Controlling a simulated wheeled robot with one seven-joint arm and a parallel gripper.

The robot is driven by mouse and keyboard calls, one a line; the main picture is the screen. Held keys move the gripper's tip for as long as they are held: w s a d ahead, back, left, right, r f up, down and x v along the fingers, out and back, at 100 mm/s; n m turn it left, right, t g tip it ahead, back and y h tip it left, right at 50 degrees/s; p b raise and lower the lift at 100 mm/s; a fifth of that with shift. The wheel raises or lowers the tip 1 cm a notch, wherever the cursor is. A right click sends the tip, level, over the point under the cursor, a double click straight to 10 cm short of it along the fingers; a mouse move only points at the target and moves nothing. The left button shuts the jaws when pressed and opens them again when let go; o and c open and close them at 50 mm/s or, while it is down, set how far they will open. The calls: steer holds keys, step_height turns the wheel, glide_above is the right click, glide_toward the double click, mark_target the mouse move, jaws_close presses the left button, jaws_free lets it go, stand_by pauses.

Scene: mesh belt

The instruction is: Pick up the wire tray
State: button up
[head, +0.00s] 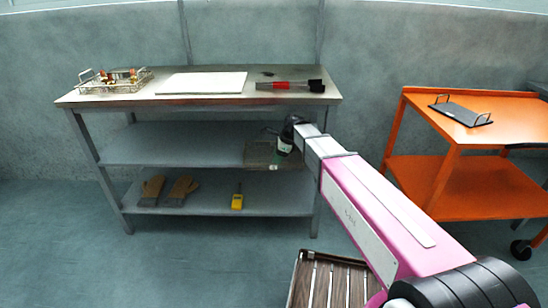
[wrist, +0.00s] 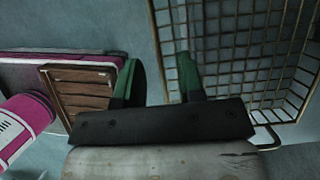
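A brownish wire mesh tray (head: 262,158) shows below my gripper, in front of the table's middle shelf; I cannot tell whether it rests on the shelf. In the head view my gripper (head: 284,147) is small and partly hidden by my arm. Another wire tray (head: 115,86), with handles and small brass-coloured items, stands on the table's top left.
The grey table (head: 120,157) also bears a white board (head: 202,83) and red-and-black tools (head: 290,85). Gloves (head: 168,190) and a yellow device (head: 237,201) lie on its bottom shelf. An orange cart (head: 500,133) stands right. A brown slatted crate (head: 330,285) sits near my base.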

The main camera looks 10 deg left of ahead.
mark_target(273, 165)
steer(key=x, duration=0.5)
steer(key=shift+s+d, duration=0.1)
steer(key=shift+s, duration=0.05)
steer(key=shift+r, duration=0.1)
jaws_close()
steer(key=shift+r, duration=0.15)
